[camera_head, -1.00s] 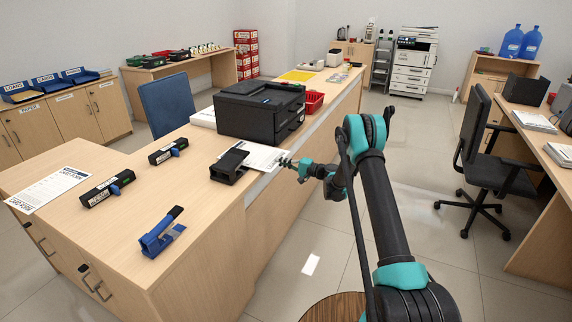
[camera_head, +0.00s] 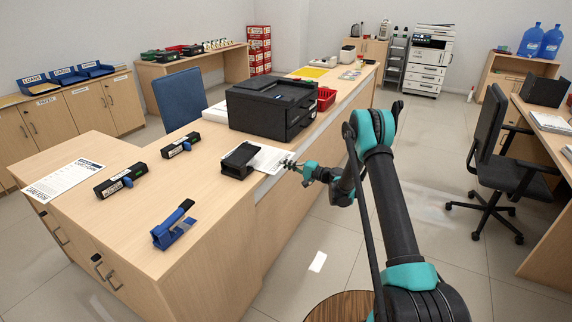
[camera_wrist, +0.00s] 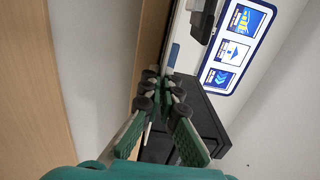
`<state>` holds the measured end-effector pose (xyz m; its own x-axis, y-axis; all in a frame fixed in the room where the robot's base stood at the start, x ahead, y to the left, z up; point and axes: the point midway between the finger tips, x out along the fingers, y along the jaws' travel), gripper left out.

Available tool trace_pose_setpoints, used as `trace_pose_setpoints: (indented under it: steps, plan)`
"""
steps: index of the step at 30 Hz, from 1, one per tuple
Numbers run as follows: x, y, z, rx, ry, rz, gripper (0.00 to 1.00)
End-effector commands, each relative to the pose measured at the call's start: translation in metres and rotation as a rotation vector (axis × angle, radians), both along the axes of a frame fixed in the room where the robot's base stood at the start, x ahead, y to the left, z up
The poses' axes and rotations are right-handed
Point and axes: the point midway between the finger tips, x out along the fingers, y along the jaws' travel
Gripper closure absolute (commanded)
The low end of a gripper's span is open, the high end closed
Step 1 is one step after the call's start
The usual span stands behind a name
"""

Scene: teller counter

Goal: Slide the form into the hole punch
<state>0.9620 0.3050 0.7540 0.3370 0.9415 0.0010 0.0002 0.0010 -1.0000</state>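The form (camera_head: 268,158) is a white sheet at the counter's front edge, right of the hole punch. The black hole punch (camera_head: 238,161) stands on the counter, and the form's left end meets or lies very close to its right side. Whether the sheet is inside the slot I cannot tell. My gripper (camera_head: 290,163) is at the form's right end, past the counter edge. In the wrist view, my gripper's fingers (camera_wrist: 161,90) are nearly together, and the form shows as a thin pale strip (camera_wrist: 172,54) beyond their tips. The fingers appear closed on its edge.
A black printer (camera_head: 272,108) stands just behind the punch, with a red basket (camera_head: 326,98) beside it.

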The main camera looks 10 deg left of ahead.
Motion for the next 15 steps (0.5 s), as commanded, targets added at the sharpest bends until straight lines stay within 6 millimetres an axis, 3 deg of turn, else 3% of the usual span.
trace_pose_setpoints:
  steps: [9,15]
  plan:
    - [0.0001,-0.0001,0.0,0.0,0.0,0.0,1.0]
    - [0.0001,-0.0001,0.0,0.0,0.0,0.0,0.75]
